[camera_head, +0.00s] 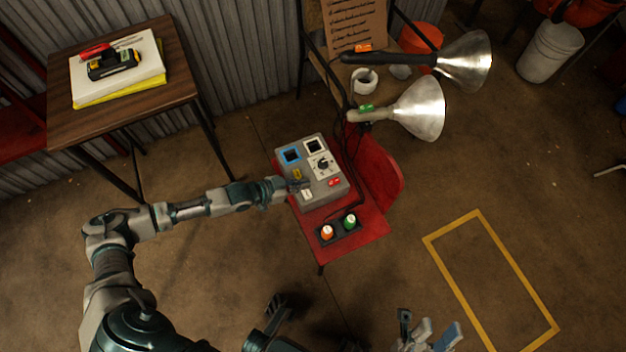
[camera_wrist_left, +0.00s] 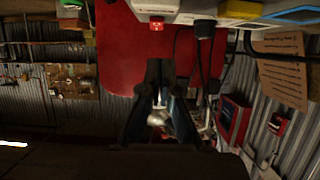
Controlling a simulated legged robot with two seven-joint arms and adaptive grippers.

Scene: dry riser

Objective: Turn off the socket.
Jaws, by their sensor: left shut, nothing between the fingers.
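The grey socket box (camera_head: 325,193) sits on a red chair. Its top carries a blue-framed outlet (camera_head: 291,155), a white-framed outlet (camera_head: 314,145), a black dial (camera_head: 323,163) and a red switch (camera_head: 335,182). A red switch on the box also shows in the left wrist view (camera_wrist_left: 156,24). My left gripper (camera_head: 297,186) is shut and empty at the box's near left edge, partly covering it; contact cannot be told. Its dark fingers (camera_wrist_left: 160,82) are together in the wrist view.
The red chair (camera_head: 370,228) also bears an orange knob (camera_head: 327,231) and a green knob (camera_head: 350,221). Two metal lamps (camera_head: 465,62) (camera_head: 420,110) and dark cables are behind the box. A wooden table (camera_head: 185,85) stands left. Floor at right is clear around a yellow outline (camera_head: 455,228).

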